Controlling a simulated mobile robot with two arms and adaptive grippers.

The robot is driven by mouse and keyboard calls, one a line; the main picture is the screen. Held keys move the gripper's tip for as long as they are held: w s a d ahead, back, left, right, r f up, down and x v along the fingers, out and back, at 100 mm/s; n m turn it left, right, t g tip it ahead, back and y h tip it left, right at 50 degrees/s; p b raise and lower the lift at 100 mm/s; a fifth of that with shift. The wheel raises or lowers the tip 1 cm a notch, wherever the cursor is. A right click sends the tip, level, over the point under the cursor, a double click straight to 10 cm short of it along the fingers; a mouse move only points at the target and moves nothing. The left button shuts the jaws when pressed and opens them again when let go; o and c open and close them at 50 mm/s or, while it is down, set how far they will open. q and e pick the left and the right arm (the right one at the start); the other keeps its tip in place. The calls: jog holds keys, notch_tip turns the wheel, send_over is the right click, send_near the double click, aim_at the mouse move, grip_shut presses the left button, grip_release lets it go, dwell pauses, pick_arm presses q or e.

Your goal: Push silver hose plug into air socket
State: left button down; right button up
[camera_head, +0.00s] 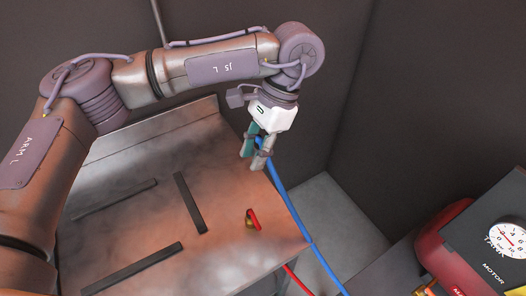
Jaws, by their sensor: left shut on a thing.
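My left gripper (255,154) is shut on the end of a blue hose (289,205), above the back right part of a metal bench. The silver plug is not clearly visible; the fingers hide the hose end. A brass fitting (249,219) on a red hose (256,222) lies on the bench, below the gripper in the picture. I cannot make out the air socket for certain. My right gripper is not in view.
The metal bench (150,205) has several dark strips (190,203). A red tank (447,255) and a dark box with a white gauge (508,241) stand at lower right. Dark walls close off the back. The blue hose runs down past the bench's right edge.

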pick_arm(q)
jog(key=s+a+r+n+g+h, duration=0.1)
jog(key=s+a+r+n+h, duration=0.1)
jog(key=s+a+r+n, duration=0.2)
notch_tip(320, 180, up, 4)
jog(key=shift+s+a+f+n, duration=0.1)
jog(key=shift+s+a+n, duration=0.25)
jog(key=shift+a+n, duration=0.8)
jog(key=w+d+n+h, duration=0.1)
jog(key=w+d+n, duration=0.3)
jog(key=w+d, duration=0.4)
jog(key=shift+d+g+h, duration=0.4)
jog(key=shift+d, duration=0.6)
jog(key=shift+n, duration=0.25)
jog(key=s+a+f, duration=0.5)
jog(key=a+f, duration=0.2)
jog(key=a, duration=0.2)
jog(key=s+a+f, duration=0.5)
jog(key=a+f, duration=0.3)
jog(key=a, duration=0.2)
